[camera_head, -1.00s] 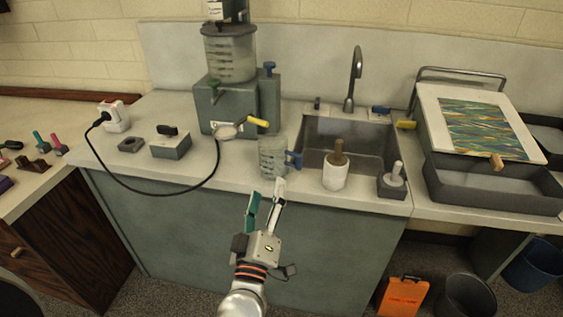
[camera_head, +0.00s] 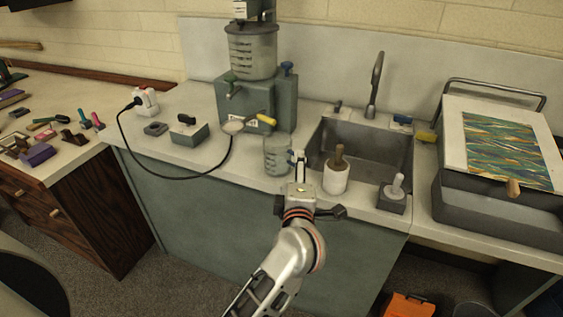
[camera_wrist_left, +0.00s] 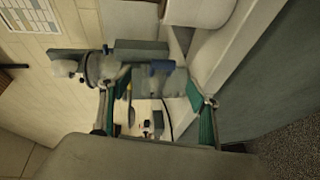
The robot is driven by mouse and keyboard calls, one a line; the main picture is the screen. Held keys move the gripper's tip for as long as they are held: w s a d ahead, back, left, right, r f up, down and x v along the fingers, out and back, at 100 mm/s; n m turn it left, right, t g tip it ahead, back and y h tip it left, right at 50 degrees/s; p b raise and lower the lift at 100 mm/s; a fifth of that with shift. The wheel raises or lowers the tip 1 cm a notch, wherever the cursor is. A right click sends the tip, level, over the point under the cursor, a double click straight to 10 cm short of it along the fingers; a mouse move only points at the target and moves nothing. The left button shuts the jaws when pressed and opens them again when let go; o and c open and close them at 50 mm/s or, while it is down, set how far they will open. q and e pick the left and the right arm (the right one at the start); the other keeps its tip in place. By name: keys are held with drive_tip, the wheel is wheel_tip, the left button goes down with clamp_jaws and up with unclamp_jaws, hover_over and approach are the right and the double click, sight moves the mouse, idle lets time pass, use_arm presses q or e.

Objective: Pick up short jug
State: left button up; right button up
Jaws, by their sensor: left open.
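The short jug (camera_head: 277,157) is a clear, ribbed measuring jug that stands upright on the counter, left of the sink, near the front edge. My left gripper (camera_head: 299,163) is at its right side, where the handle is largely hidden. In the left wrist view the jug (camera_wrist_left: 150,83) with its blue handle appears sideways, ahead of and between the two green-padded fingers of my open left gripper (camera_wrist_left: 155,108). I see no grip on it. My right gripper is not in view.
A white pot with a wooden handle (camera_head: 336,178) and a grey block with a white knob (camera_head: 391,201) stand right of the gripper, by the sink (camera_head: 385,157). A black cable lies to the left.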

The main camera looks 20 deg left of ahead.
sight(284, 158)
use_arm(q)
drive_tip(key=x, duration=0.7)
drive_tip(key=shift+f, duration=0.15)
drive_tip(key=shift+s, duration=0.1)
drive_tip(key=c, duration=1.5)
